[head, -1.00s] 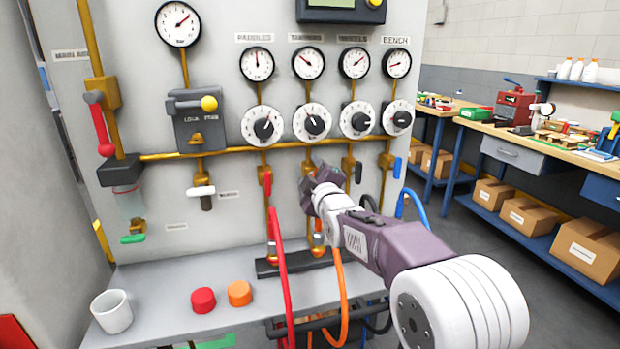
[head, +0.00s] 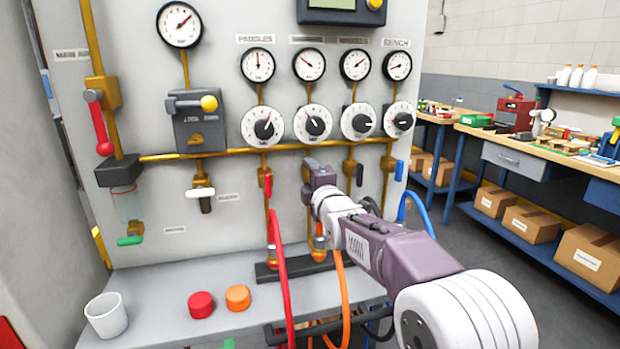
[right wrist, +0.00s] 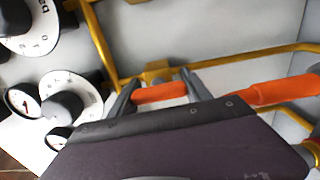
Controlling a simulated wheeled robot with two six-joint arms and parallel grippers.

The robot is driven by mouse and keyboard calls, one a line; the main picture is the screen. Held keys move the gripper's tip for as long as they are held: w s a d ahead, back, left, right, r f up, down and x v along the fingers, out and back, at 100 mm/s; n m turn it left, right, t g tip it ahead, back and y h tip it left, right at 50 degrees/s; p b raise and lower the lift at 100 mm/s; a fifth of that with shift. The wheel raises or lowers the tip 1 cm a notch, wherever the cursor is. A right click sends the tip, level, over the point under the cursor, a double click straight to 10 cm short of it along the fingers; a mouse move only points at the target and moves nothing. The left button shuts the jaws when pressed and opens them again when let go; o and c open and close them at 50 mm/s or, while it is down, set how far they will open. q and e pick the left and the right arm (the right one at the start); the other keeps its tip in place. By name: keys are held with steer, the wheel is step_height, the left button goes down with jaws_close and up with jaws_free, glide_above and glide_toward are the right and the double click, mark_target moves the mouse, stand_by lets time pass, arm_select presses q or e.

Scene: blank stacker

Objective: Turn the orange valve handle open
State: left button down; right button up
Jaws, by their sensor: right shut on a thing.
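The orange valve handle (right wrist: 160,92) shows in the right wrist view, in front of a brass valve fitting. My right gripper (right wrist: 159,96) has one finger at each end of the visible orange piece and is shut on it. In the head view my right gripper (head: 312,170) is at the second valve from the left in the row of four, below the dials. There it hides the orange handle, so I cannot tell its angle to the pipe. My left gripper is not in view.
A red handle (head: 267,184) is close on the left; black (head: 359,174) and blue (head: 398,170) handles are on the right. Red (head: 279,260) and orange (head: 343,290) hoses hang below. A white cup (head: 107,315) and red (head: 201,304) and orange (head: 238,297) caps stand on the shelf.

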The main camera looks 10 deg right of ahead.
steer(key=shift+f, duration=0.1)
steer(key=o, duration=1.4)
steer(key=shift+c, duration=0.2)
steer(key=s, duration=0.9)
steer(key=shift+d, duration=0.15)
